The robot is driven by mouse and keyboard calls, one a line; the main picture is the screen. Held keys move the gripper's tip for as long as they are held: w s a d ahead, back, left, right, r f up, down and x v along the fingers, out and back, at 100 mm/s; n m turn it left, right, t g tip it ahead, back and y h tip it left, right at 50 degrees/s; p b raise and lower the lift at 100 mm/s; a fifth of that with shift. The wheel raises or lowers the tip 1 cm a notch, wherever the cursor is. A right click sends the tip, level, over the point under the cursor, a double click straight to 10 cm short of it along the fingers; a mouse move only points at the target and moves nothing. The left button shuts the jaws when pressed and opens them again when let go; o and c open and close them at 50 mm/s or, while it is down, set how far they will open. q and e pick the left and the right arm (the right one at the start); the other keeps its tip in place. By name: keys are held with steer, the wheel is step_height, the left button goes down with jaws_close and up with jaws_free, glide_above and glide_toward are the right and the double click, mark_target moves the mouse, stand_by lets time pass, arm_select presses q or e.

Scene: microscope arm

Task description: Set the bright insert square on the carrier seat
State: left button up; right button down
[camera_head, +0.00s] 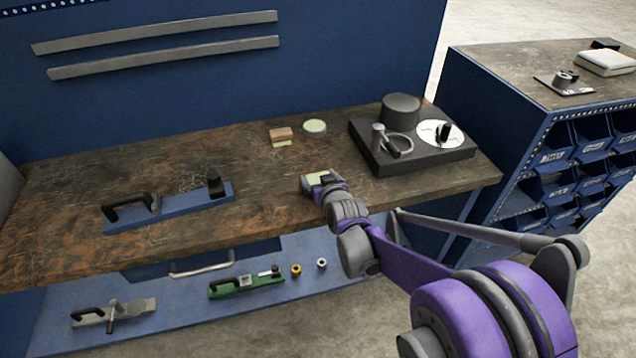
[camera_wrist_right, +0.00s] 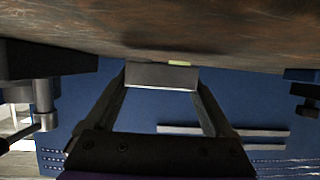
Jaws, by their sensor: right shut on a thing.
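My right gripper (camera_head: 318,183) is shut on a small pale-topped block (camera_head: 316,177), seemingly the bright insert, near the bench's front edge. In the right wrist view the fingers (camera_wrist_right: 160,85) close on both ends of a light grey block (camera_wrist_right: 160,74), just off the bench surface or touching it; I cannot tell which. The carrier seat is not clearly identifiable. A dark base (camera_head: 420,158) with a round black block, a ring clamp and a white disc (camera_head: 430,128) stands right of the gripper. My left gripper is not in view.
A brown block with a pale green base (camera_head: 281,136) and a round pale green dish (camera_head: 314,127) lie behind the gripper. A blue plate with black handles (camera_head: 180,206) lies left. The worktop (camera_head: 70,190) is clear between them. A lower shelf (camera_head: 180,310) holds small fixtures.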

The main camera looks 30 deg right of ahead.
steer(key=shift+f, duration=0.6)
steer(key=shift+f, duration=0.2)
jaws_free()
